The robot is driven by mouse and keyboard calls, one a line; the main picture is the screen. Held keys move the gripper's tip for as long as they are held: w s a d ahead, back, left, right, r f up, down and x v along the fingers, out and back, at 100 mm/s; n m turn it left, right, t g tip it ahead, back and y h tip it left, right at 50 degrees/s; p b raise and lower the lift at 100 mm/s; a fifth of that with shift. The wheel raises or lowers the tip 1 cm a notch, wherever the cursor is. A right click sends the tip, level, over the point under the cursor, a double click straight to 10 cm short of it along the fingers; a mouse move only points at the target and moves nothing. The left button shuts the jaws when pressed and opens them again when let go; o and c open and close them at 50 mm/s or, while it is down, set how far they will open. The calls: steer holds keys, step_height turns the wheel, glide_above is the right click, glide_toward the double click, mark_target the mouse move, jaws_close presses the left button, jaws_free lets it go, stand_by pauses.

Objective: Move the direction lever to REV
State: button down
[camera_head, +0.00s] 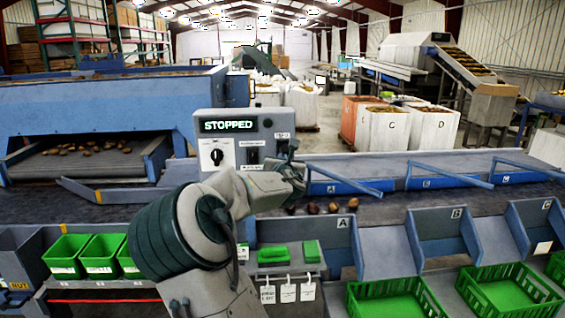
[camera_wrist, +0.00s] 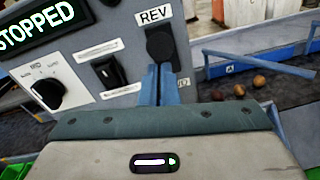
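The grey control box (camera_head: 205,122) carries a display (camera_head: 228,125) reading STOPPED. In the wrist view the direction lever's black knob (camera_wrist: 160,42) stands just below the REV label (camera_wrist: 153,15). A second label (camera_wrist: 184,83), partly hidden, sits lower right. My gripper (camera_wrist: 161,72) has its two blue fingers together, with their tips at the knob's lower edge. They look shut, with only a thin dark line between them; I cannot tell whether they touch the knob. The lever's lower part is hidden behind the fingers.
A black rotary knob (camera_wrist: 47,92) and a black rocker switch (camera_wrist: 108,73) sit left of the lever. The conveyor (camera_head: 370,208) with several potatoes runs right of the box. Green crates (camera_head: 385,299) stand in front, and green bins (camera_head: 66,257) at left.

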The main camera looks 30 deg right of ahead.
steer(key=shift+r, duration=0.6)
step_height(320, 180, down, 5)
steer(key=s+a+b, duration=0.1)
steer(key=a+b, duration=0.1)
steer(key=b, duration=0.3)
steer(key=r+b+v, duration=0.1)
steer(key=r+v, duration=0.1)
steer(key=v, duration=0.8)
steer(key=shift+d+r, duration=0.15)
steer(key=shift+d, duration=0.1)
